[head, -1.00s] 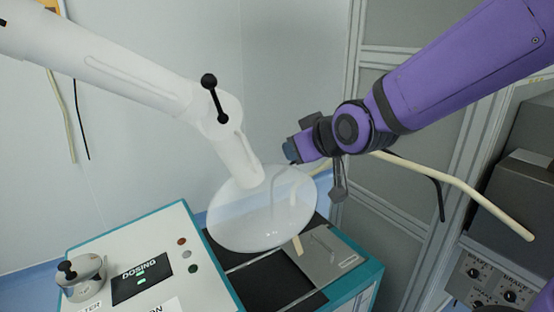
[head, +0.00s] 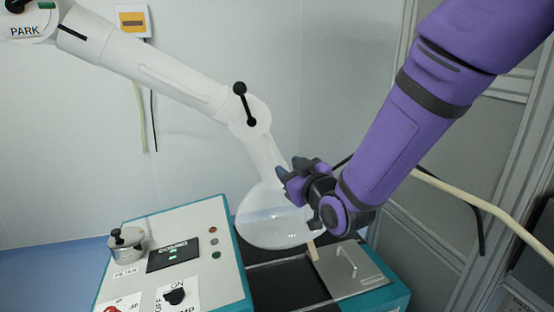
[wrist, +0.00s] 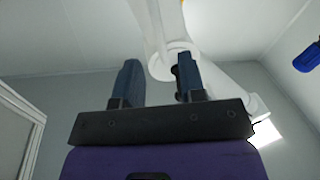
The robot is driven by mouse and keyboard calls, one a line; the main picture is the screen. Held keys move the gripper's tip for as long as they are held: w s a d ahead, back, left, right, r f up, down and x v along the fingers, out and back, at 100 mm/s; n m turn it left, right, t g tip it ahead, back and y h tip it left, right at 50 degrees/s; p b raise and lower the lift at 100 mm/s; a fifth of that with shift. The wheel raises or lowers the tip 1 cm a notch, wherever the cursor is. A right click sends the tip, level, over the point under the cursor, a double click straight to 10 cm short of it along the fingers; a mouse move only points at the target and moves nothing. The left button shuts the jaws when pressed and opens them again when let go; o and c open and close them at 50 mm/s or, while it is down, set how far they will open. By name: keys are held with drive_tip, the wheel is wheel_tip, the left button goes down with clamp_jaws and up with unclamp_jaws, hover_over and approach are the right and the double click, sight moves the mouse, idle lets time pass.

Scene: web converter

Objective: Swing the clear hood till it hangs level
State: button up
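The clear hood (head: 262,228), a see-through dish, hangs from the lower end of the white jointed arm (head: 165,78) above the teal bench. It looks tilted in the head view, though the angle is hard to judge. My gripper (head: 290,169) is beside the hood's upper right side and covers part of its rim. In the wrist view my gripper (wrist: 158,80) has its two fingers wide apart with nothing clamped between them. A white arm part (wrist: 158,35) shows beyond and between the fingertips. Whether a finger touches the hood or its neck, I cannot tell.
A black ball-ended lever (head: 243,104) sits on the white arm's joint. Below are the dosing panel (head: 205,280) with a metal pot (head: 126,247), and a metal plate (head: 347,270). A beige hose (head: 475,200) runs at the right, by grey cabinet doors.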

sight(276, 159)
drive_tip(key=x, duration=0.7)
drive_tip(key=shift+w, duration=0.25)
clamp_jaws()
